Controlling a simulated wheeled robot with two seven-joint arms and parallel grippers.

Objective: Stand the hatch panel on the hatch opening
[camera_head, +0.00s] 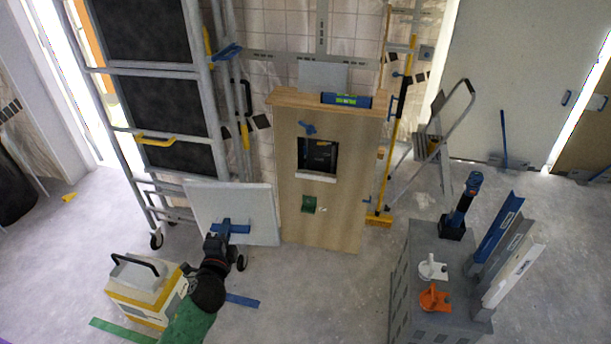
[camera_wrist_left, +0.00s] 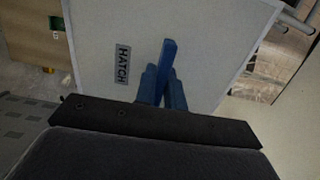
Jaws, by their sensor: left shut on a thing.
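The hatch panel (camera_head: 258,203) is a pale grey square plate, tilted slightly, to the left of the wooden board's lower part. In the left wrist view the panel (camera_wrist_left: 205,40) fills the upper middle and bears a "HATCH" label (camera_wrist_left: 122,64). My left gripper (camera_head: 228,229) is shut on the panel's blue handle (camera_wrist_left: 168,75). The hatch opening (camera_head: 318,154) is a dark square hole in the upright wooden board (camera_head: 335,220), with a pale ledge (camera_head: 316,178) at its lower edge. The opening is higher than the panel and to its right. My right gripper is not in view.
A blue spirit level (camera_head: 346,100) lies on the board's top shelf. A green bracket (camera_head: 309,204) is on the board below the opening. A wheeled scaffold (camera_head: 204,90) stands left, a yellow-white case (camera_head: 145,285) front left, and a grey cabinet (camera_head: 425,250) with tools front right.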

